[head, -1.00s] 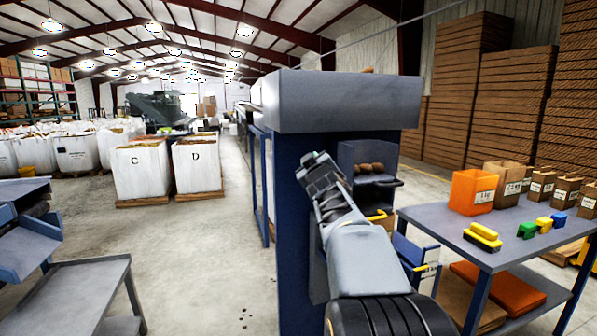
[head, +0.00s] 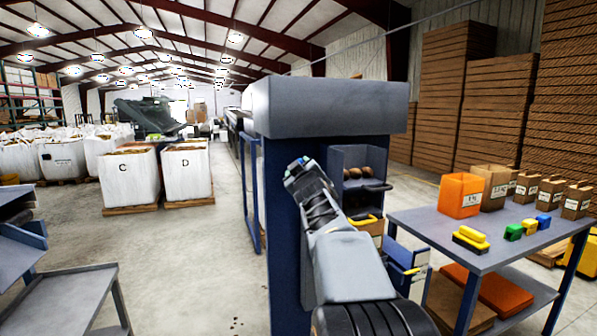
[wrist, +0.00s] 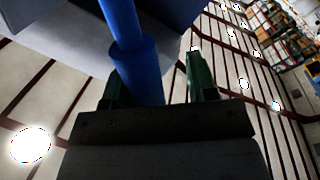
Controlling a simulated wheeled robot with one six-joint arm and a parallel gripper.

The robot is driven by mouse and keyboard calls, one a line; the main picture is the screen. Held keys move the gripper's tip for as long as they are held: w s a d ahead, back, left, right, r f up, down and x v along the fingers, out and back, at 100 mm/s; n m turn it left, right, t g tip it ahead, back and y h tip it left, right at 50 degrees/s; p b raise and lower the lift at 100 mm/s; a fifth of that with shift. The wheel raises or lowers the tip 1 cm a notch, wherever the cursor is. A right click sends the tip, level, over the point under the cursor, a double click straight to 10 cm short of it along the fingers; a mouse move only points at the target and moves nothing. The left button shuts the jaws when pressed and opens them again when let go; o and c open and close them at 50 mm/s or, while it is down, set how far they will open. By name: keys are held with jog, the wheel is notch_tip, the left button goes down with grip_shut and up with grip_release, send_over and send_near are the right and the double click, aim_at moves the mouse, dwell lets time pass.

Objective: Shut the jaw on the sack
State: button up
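The spout of the grader holds potatoes in a dark bin (head: 367,172). Below it is a black bar (head: 371,189), and under that a yellow handle (head: 366,219), which I take to be the jaw's. A brown paper sack (head: 374,231) shows partly beneath the handle; whether the jaw is shut on it cannot be told. My gripper (head: 298,166) points up in front of the machine's blue side, left of the bin. In the wrist view its green fingers (wrist: 157,75) stand apart. A blue rod (wrist: 122,25) shows by the left finger; contact is unclear.
The grey machine top (head: 328,108) stands above my gripper. A table (head: 425,222) at right bears an orange box (head: 460,192), paper bags and coloured blocks. A blue bracket (head: 405,262) sits low between arm and table. A grey cart (head: 65,300) is at left; floor between is clear.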

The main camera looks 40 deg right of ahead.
jog(key=p+v, duration=0.1)
jog(key=v, duration=1.3)
